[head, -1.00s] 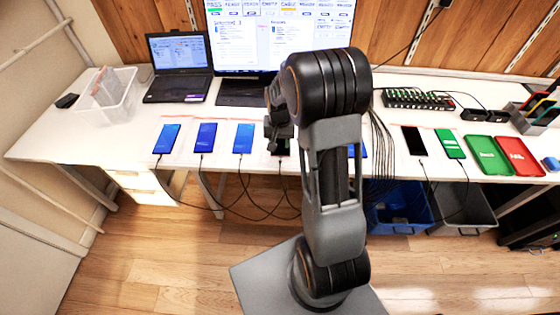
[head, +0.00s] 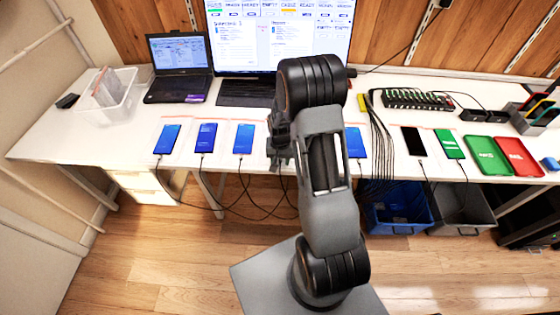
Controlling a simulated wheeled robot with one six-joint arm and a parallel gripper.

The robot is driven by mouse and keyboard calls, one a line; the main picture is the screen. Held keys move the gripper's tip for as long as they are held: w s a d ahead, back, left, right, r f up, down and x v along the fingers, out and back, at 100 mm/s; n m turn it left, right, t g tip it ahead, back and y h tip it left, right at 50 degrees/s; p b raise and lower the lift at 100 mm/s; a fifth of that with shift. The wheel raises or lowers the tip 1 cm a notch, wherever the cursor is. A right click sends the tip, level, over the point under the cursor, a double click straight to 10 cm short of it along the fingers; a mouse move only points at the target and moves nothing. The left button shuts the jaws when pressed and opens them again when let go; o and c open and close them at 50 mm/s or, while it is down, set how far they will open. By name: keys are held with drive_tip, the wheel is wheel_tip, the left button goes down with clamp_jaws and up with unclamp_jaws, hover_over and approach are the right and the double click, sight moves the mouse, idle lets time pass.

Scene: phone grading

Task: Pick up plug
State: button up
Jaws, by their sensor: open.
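Several phones lie along the front of the white table, most with a dark cable at the lower end. Blue-screen phones show at the left (head: 168,138), (head: 206,138) and (head: 244,138), and another blue one (head: 355,143) is right of my arm. A black-screen phone (head: 413,141) and a green-screen phone (head: 449,143) lie further right. Plugs at the cable ends are too small to make out. My gripper (head: 279,155) is open, pointing down near the table's front edge, right of the third blue phone. My arm partly hides it and what lies under it.
A green tray (head: 488,156) and a red tray (head: 519,156) lie at the right. A black multi-port hub (head: 415,98) with a cable bundle (head: 378,140) stands behind. A laptop (head: 180,68), monitor (head: 280,38) and clear bin (head: 103,92) are at the back. Blue (head: 400,215) and grey (head: 465,212) bins stand below.

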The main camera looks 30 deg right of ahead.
drive_tip(key=shift+f, duration=0.25)
idle(0.6)
drive_tip(key=shift+c, duration=0.2)
clamp_jaws()
